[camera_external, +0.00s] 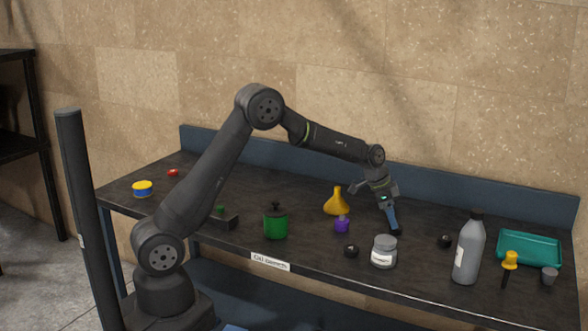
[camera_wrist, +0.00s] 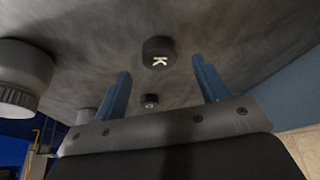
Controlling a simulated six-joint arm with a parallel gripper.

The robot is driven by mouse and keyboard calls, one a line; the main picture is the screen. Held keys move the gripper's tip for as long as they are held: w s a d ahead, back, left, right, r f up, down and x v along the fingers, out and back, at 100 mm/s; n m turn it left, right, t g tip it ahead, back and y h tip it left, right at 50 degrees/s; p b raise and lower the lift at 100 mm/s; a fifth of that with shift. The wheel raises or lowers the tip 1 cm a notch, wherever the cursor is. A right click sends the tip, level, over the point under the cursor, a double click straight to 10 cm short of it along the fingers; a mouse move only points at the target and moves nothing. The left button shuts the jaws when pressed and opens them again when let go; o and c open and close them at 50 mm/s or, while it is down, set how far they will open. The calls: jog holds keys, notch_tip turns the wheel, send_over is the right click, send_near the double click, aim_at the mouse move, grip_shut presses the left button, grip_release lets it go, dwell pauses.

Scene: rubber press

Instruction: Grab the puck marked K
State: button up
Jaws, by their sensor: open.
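The puck marked K (camera_wrist: 158,51) is a short black cylinder with a white letter, on the dark tabletop in the wrist view. It lies ahead of my gripper (camera_wrist: 160,82), between the lines of the two blue fingers, with no visible contact. The fingers are apart and hold nothing. In the outside view my gripper (camera_external: 391,226) points down near the tabletop behind the grey jar, its fingertips hiding most of what is there. Two dark pucks show there, one left of the jar (camera_external: 351,250) and one right of it (camera_external: 445,241); their letters are unreadable.
A grey jar (camera_external: 383,254) is close in front of my gripper. A yellow flask (camera_external: 337,204) and purple item (camera_external: 342,225) stand left; a grey bottle (camera_external: 468,250) and teal tray (camera_external: 530,249) stand right.

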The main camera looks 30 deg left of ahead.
jog(key=x, duration=0.3)
jog(key=shift+d, duration=0.2)
jog(key=c, duration=1.1)
jog(key=shift+r, duration=0.15)
